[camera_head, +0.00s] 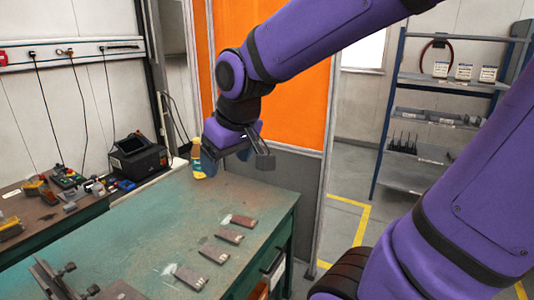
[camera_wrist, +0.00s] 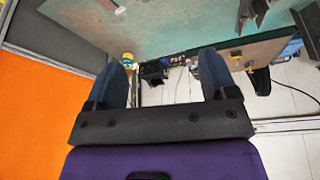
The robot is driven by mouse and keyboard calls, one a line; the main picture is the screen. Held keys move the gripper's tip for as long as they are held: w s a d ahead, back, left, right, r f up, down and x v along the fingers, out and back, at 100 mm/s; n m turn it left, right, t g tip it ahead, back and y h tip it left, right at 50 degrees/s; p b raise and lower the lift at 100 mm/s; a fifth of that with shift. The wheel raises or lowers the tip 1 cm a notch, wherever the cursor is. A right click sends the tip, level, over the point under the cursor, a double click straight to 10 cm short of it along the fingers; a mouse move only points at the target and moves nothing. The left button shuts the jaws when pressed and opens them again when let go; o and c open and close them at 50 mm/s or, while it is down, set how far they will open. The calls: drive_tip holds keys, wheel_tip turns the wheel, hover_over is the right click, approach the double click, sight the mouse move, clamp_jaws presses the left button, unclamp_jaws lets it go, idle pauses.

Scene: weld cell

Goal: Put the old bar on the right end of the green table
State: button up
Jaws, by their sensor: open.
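The green table (camera_head: 150,230) carries several flat, brownish-grey bars in a slanted row toward its right edge. The far bar (camera_head: 243,221), two middle bars (camera_head: 229,236) (camera_head: 214,254) and the near bar (camera_head: 190,278) look alike; I cannot tell which is the old bar. Small pale pieces lie at their left ends. My gripper (camera_head: 237,160) is above the far end of the table, apart from the bars, open and empty. In the wrist view my gripper (camera_wrist: 160,62) has its fingers spread, with one bar (camera_wrist: 104,6) at the top edge.
A yellow-and-blue bottle (camera_head: 197,158) stands at the table's far end, close to my gripper. A black machine (camera_head: 138,157) and a cluttered side bench (camera_head: 45,215) are at left. A fixture (camera_head: 55,282) is at the near left. An orange screen (camera_head: 285,85) stands behind.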

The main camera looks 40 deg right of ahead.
drive_tip(key=s+d+r+m, duration=0.1)
drive_tip(key=s+r, duration=0.3)
drive_tip(key=s, duration=0.6)
drive_tip(key=shift+s+t, duration=0.25)
drive_tip(key=shift+t, duration=0.15)
